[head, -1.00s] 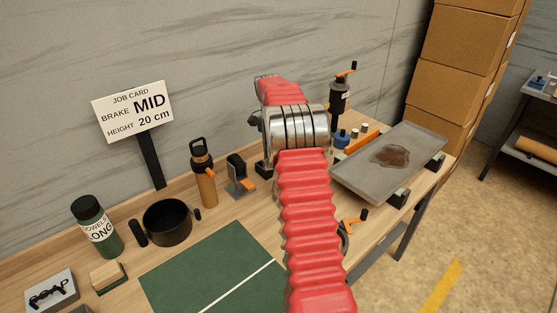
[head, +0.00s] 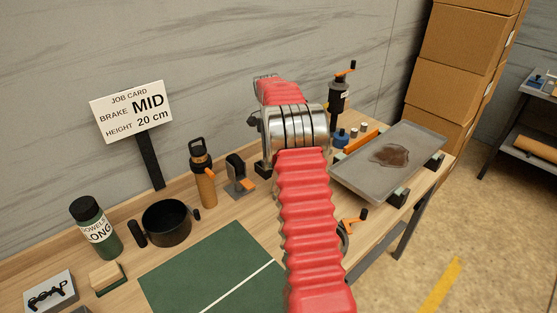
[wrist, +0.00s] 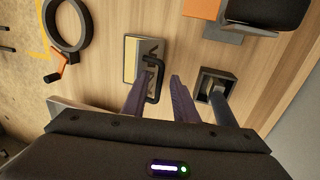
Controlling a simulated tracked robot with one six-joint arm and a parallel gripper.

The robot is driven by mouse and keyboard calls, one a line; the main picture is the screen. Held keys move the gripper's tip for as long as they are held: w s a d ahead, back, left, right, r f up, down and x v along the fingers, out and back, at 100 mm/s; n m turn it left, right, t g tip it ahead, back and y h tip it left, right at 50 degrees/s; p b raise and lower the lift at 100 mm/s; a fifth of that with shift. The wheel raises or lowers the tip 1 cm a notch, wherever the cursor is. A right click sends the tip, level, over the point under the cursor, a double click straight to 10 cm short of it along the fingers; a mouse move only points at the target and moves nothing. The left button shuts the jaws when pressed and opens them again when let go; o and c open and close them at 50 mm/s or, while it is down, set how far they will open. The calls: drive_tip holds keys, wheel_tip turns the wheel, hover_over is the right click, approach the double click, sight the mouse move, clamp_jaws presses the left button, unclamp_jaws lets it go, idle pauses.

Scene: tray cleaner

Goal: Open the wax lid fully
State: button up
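My gripper (wrist: 161,78) is open, with two long purplish fingers reaching towards the lid. The handle's bar lies between the fingers, close to the left one; I cannot tell whether they touch. In the head view my red-sleeved arm hides the lid and gripper.
A dark square holder with a grey post (wrist: 218,88) stands close right of the fingers. A grey tray (head: 350,178) with a brown stain sits at the bench's right.

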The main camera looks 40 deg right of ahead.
drive_tip(key=shift+r, duration=0.1)
drive_tip(key=v, duration=1.3)
drive_tip(key=shift+r, duration=0.2)
drive_tip(key=shift+c, duration=0.2)
drive_tip(key=shift+d, duration=0.1)
drive_tip(key=shift+c, duration=0.7)
drive_tip(key=shift+t, duration=0.4)
drive_tip(key=s+r, duration=0.1)
drive_tip(key=s+d+r, duration=0.1)
drive_tip(key=r, duration=0.1)
drive_tip(key=s+r, duration=0.1)
drive_tip(key=s, duration=0.1)
drive_tip(key=shift+d+r, duration=0.3)
clamp_jaws()
wheel_tip(320, 180, down, 8)
drive_tip(key=w+n+t, duration=0.2)
drive_tip(key=n+t, duration=0.4)
drive_tip(key=n, duration=1.2)
drive_tip(key=shift+r, duration=0.15)
